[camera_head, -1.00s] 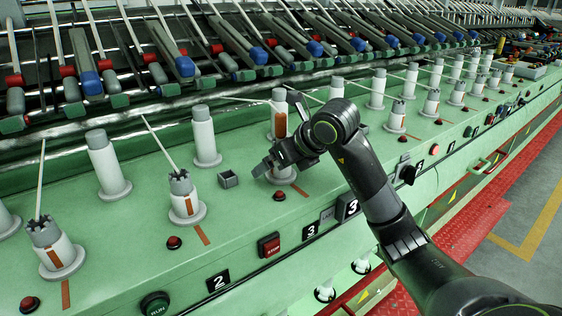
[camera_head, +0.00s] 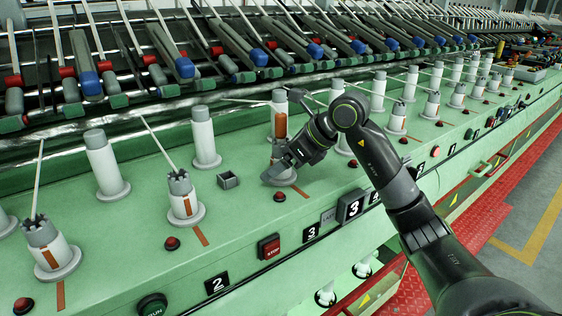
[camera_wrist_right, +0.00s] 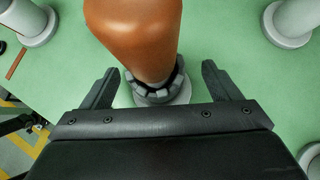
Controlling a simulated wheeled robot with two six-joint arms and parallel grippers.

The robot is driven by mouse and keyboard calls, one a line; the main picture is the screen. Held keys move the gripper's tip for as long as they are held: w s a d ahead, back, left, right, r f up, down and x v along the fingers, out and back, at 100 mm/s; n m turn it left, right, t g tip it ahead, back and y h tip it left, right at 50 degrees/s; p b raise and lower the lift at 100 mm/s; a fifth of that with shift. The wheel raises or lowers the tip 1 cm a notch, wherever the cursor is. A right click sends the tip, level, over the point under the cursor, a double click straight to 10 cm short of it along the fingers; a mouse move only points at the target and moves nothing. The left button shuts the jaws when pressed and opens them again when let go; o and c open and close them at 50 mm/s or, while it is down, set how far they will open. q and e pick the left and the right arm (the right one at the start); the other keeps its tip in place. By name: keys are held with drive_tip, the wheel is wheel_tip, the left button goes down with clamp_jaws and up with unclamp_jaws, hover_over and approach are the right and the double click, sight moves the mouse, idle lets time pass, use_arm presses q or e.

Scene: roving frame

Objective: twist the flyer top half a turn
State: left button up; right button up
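The flyer top, a grey notched ring (camera_wrist_right: 162,88), shows in the right wrist view between the two fingers of my right gripper (camera_wrist_right: 160,72). The fingers are open, with green deck visible on both sides of the ring. A large orange-brown body (camera_wrist_right: 135,30) rises over the ring and hides part of it. In the head view my right gripper (camera_head: 274,170) is at a white flyer in the front row and mostly hides its top; the flyer's grey base (camera_head: 285,180) shows below. My left gripper is not in view.
A neighbouring flyer (camera_head: 181,195) with a notched grey top and thin rod stands to the left. White cylinders (camera_head: 205,135) stand behind.

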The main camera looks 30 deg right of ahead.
drive_tip(key=c, duration=1.3)
drive_tip(key=shift+a+f+m+t+h+b, duration=0.1)
drive_tip(key=shift+m+t+h+b, duration=0.45)
drive_tip(key=shift+m+h, duration=0.4)
drive_tip(key=m+h, duration=0.1)
drive_tip(key=m, duration=0.2)
drive_tip(key=shift+t+h, duration=0.25)
drive_tip(key=shift+t, duration=0.1)
drive_tip(key=shift+m+h+b, duration=0.8)
drive_tip(key=shift+m, duration=0.25)
drive_tip(key=shift+r+m+h+p, duration=0.3)
drive_tip(key=shift+m+p, duration=0.1)
drive_tip(key=shift+p, duration=0.25)
drive_tip(key=shift+m+h+p, duration=0.3)
drive_tip(key=shift+p, duration=0.05)
drive_tip(key=shift+f+m+h+p, duration=0.15)
drive_tip(key=shift+m+h+p, duration=0.35)
drive_tip(key=shift+p, duration=0.75)
